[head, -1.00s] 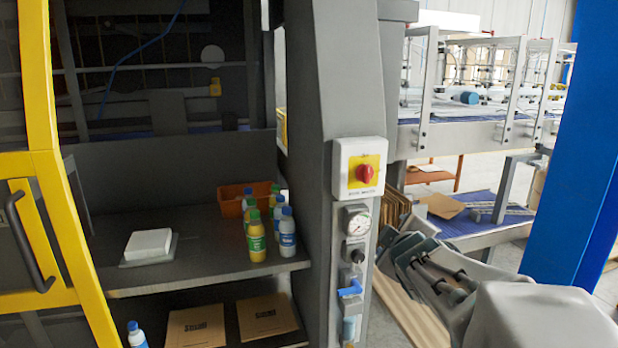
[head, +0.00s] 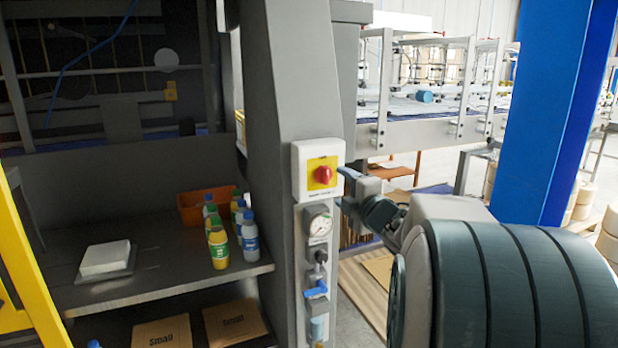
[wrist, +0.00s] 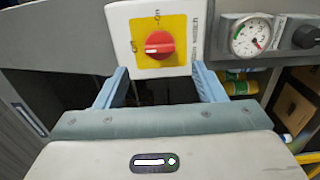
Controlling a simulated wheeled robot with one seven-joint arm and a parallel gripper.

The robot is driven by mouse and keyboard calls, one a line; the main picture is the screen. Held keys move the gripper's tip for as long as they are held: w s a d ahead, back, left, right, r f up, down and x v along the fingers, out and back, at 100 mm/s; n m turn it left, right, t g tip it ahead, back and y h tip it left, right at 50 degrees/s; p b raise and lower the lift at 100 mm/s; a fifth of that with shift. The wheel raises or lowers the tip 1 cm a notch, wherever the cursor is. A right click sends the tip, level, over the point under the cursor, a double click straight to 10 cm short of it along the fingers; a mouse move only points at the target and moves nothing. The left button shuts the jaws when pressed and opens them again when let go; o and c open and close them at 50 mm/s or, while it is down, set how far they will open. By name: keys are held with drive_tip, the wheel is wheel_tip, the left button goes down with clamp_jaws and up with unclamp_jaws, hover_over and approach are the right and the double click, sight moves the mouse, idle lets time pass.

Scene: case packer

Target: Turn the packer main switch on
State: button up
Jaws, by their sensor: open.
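The main switch (head: 323,174) is a red rotary knob on a yellow plate in a white box, on the front of a grey column. In the wrist view the knob (wrist: 159,45) is centred near the top, its bar lying crosswise with a pale mark at the left end. My gripper (head: 345,188) is just right of the switch box in the head view. In the wrist view my gripper (wrist: 160,82) is open and empty, its blue fingers apart by the box's lower edge, with the knob beyond and between them. Contact with the box cannot be told.
Below the switch sit a pressure gauge (head: 318,225), a black knob (head: 321,256) and a blue valve handle (head: 316,291). Bottles (head: 218,248) and an orange bin (head: 196,206) stand on the shelf at left. A blue post (head: 552,110) rises at right.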

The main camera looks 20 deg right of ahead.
sight(327, 177)
drive_tip(key=w+p, duration=0.1)
drive_tip(key=w, duration=0.6)
drive_tip(key=shift+a, duration=0.1)
drive_tip(key=c, duration=1)
